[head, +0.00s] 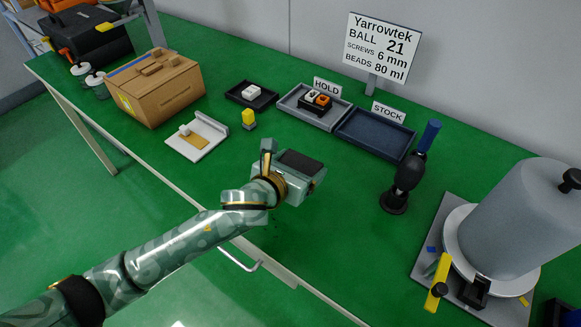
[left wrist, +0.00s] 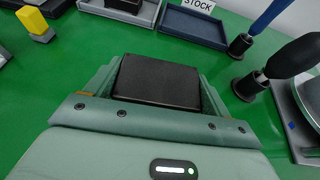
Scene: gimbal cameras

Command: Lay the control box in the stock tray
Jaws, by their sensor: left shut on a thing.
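My left gripper (head: 297,172) is shut on a plain dark box, which I take to be the control box (head: 301,161), and holds it over the green bench. In the left wrist view the control box (left wrist: 157,82) sits between the two fingers, its flat black top facing the camera. Its underside is hidden, so I cannot tell how high it is above the bench. The stock tray (head: 398,150) is dark blue and empty, beyond the gripper to the right, behind which stands a STOCK label. It also shows in the left wrist view (left wrist: 192,27). My right gripper is not in view.
A grey tray (head: 287,104) labelled HOLD bears a black part with white and orange tops. A black pump-like tool (head: 403,185) stands right of the stock tray. A yellow-topped block (head: 249,119), cardboard box (head: 152,91) and large grey cylinder (head: 513,222) stand around.

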